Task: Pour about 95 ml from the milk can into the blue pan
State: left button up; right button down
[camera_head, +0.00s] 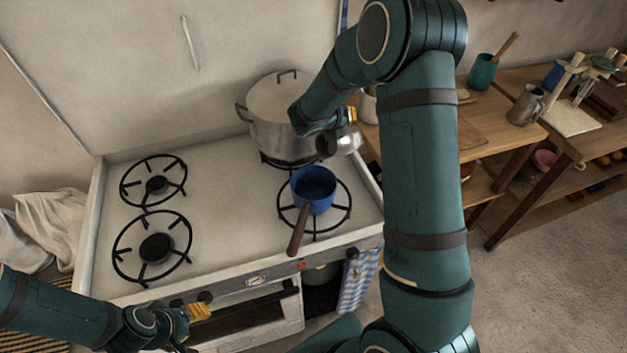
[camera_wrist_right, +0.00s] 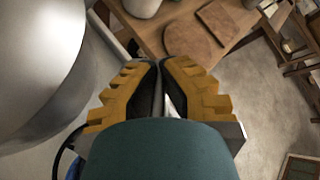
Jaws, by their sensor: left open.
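The blue pan (camera_head: 314,188) sits on the front right burner, its brown handle pointing to the front left. The milk can (camera_head: 338,142), a small shiny metal vessel, is above and just behind the pan, held clear of the stove and looking tilted. My right gripper (camera_head: 350,115) is at the can, partly hidden by my own arm. In the right wrist view its yellow fingers (camera_wrist_right: 160,70) are close together with a thin pale metal strip between them. The can's contents are hidden. My left gripper (camera_head: 199,312) is open and empty in front of the stove.
A large lidded steel pot (camera_head: 281,120) stands on the back right burner, close to the can. The two left burners (camera_head: 156,247) are bare. A wooden table (camera_head: 490,125) at the right holds a metal mug (camera_head: 526,106) and a teal cup (camera_head: 483,72).

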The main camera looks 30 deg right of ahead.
jog(key=shift+a+r+h+b, duration=0.35)
jog(key=shift+r+h+b, duration=0.05)
jog(key=shift+b, duration=0.15)
jog(key=shift+s+a+r, duration=0.1)
jog(key=shift+a+r+t+h+b, duration=0.2)
jog(key=shift+r+t+h+b, duration=0.15)
jog(key=shift+b, duration=0.25)
jog(key=shift+s+a+r+t+h+b, duration=0.1)
jog(key=shift+s+a+r+h+b, duration=0.15)
jog(key=shift+a, duration=0.2)
jog(key=shift+s+a+r+t+h+b, duration=0.1)
jog(key=shift+a+h+b, duration=0.15)
jog(key=shift+a, duration=0.25)
jog(key=shift+s+a+r+t+h+b, duration=0.1)
jog(key=shift+s+a+r+h+b, duration=0.1)
jog(key=shift+a+h, duration=0.2)
jog(key=shift+a, duration=0.15)
jog(key=shift+r, duration=0.1)
jog(key=shift+r+h, duration=0.1)
jog(key=shift+h, duration=0.15)
jog(key=shift+s+a+r+t+h+b, duration=0.25)
jog(key=shift+a+r+t+h+b, duration=0.15)
jog(key=shift+a+h+b, duration=0.2)
dwell(0.9)
